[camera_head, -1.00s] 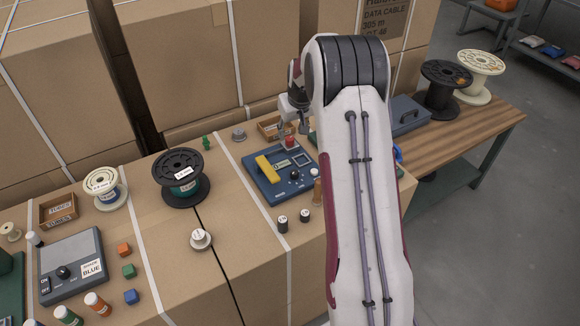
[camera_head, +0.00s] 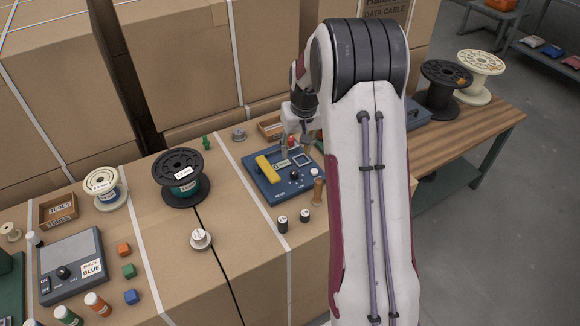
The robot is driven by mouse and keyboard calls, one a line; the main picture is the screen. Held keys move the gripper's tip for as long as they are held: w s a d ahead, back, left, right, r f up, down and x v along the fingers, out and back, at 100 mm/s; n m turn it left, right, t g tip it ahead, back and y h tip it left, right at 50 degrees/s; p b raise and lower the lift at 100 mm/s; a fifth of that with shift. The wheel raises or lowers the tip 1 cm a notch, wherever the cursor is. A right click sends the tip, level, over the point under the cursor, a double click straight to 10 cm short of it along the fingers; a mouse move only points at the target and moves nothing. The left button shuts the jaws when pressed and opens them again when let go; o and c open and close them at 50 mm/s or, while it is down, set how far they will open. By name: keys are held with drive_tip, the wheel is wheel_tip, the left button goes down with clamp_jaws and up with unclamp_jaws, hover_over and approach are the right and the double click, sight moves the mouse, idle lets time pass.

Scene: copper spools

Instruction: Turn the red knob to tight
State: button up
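A blue panel (camera_head: 266,188) lies on the cardboard box top at the centre. It carries a yellow bar (camera_head: 267,168), a black knob (camera_head: 294,175) and a square frame. The red knob (camera_head: 291,141) is at the panel's back edge, small and partly hidden by my gripper. My gripper (camera_head: 295,152) is over the back of the panel at the red knob. Its fingers look apart, one on each side of the red. Whether they touch the knob cannot be seen.
A wooden peg (camera_head: 318,190) and two small dark cylinders (camera_head: 282,223) stand near the panel's front right. A wooden tray (camera_head: 269,128) is behind it. A black spool (camera_head: 182,177) stands to the left. My arm hides the right side.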

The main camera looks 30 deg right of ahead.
drive_tip(key=s+a+r, duration=1)
drive_tip(key=s, duration=0.4)
drive_tip(key=shift+g, duration=0.4)
drive_tip(key=shift+f, duration=0.1)
idle(0.5)
drive_tip(key=shift+m, duration=0.4)
drive_tip(key=w+d+f, duration=0.2)
drive_tip(key=w+f, duration=0.1)
drive_tip(key=w, duration=0.1)
drive_tip(key=w+d+f, duration=0.3)
drive_tip(key=w, duration=0.1)
drive_tip(key=w+d+f, duration=0.3)
drive_tip(key=w, duration=0.1)
drive_tip(key=shift+w+f, duration=0.1)
drive_tip(key=shift+w, duration=0.1)
drive_tip(key=w+d+r+t+h, duration=0.1)
drive_tip(key=w+d, duration=0.3)
drive_tip(key=w, duration=0.5)
drive_tip(key=shift+w+d+r+m+t+h, duration=0.15)
drive_tip(key=shift+d+r+m+t+h, duration=0.2)
drive_tip(key=shift+t, duration=0.45)
drive_tip(key=shift+f, duration=0.15)
